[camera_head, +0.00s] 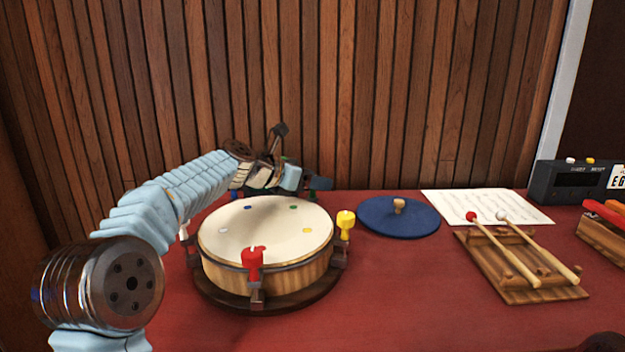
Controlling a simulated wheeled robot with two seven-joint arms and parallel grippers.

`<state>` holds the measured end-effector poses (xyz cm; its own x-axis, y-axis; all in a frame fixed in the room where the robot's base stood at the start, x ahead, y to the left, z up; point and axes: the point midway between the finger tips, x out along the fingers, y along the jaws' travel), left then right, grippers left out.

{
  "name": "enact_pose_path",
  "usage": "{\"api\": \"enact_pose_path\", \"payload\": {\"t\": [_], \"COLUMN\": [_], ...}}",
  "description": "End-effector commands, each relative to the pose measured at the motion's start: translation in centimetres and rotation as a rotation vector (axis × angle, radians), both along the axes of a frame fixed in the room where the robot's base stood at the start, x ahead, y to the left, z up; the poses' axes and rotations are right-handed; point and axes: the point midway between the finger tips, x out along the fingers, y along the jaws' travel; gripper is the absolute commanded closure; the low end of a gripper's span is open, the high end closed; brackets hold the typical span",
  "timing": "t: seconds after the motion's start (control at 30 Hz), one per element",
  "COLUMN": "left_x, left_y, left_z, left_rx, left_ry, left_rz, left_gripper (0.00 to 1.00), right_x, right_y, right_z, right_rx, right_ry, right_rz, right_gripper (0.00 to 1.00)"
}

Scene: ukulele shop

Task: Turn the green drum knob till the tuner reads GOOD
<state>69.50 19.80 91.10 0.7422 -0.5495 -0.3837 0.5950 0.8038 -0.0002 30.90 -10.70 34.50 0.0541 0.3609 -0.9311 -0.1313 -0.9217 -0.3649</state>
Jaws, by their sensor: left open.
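The round wooden drum (290,268) has a cream skin with coloured dots, including a green dot (293,207) toward the back right. A red knob (252,258) stands at its front, a yellow knob (345,222) at its right and a white knob (184,232) at its left. My left gripper (297,178) is open at the drum's back rim, its arm reaching over from the left. The green knob is mostly or wholly hidden behind the gripper, and I cannot tell whether the jaws are around it. The tuner (560,182) is a black box at the far right; its display is dark and unreadable.
A blue disc with a wooden knob (385,218) lies right of the drum. Beyond are a music sheet (470,202), a wooden rack (545,291) with two mallets, and another wooden block (603,240). The red table (400,310) is clear in front. A slatted wall stands behind.

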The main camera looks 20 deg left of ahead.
Motion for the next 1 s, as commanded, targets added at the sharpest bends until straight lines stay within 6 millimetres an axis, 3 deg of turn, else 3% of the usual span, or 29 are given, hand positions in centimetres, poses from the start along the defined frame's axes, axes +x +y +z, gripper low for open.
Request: {"api": "enact_pose_path", "payload": {"t": [0.27,0.7,1.0], "left_x": [-1.5,-8.9,-10.3], "left_y": [1.2,6.6,7.6], "left_z": [0.8,4.6,5.3], "left_rx": [-0.001,0.000,0.000], "left_ry": [-0.002,-0.001,0.000], "left_rz": [0.002,0.002,0.000], "left_gripper": [0.41,0.41,0.41], "right_x": [0.0,0.0,0.0], "right_y": [0.0,0.0,0.0], "right_z": [-0.2,-0.5,-0.5], "right_rx": [0.000,-0.001,-0.001], "right_ry": [0.000,0.001,0.000], "right_rz": [0.000,-0.001,-0.001], "right_gripper": [1.00,1.00,1.00]}}
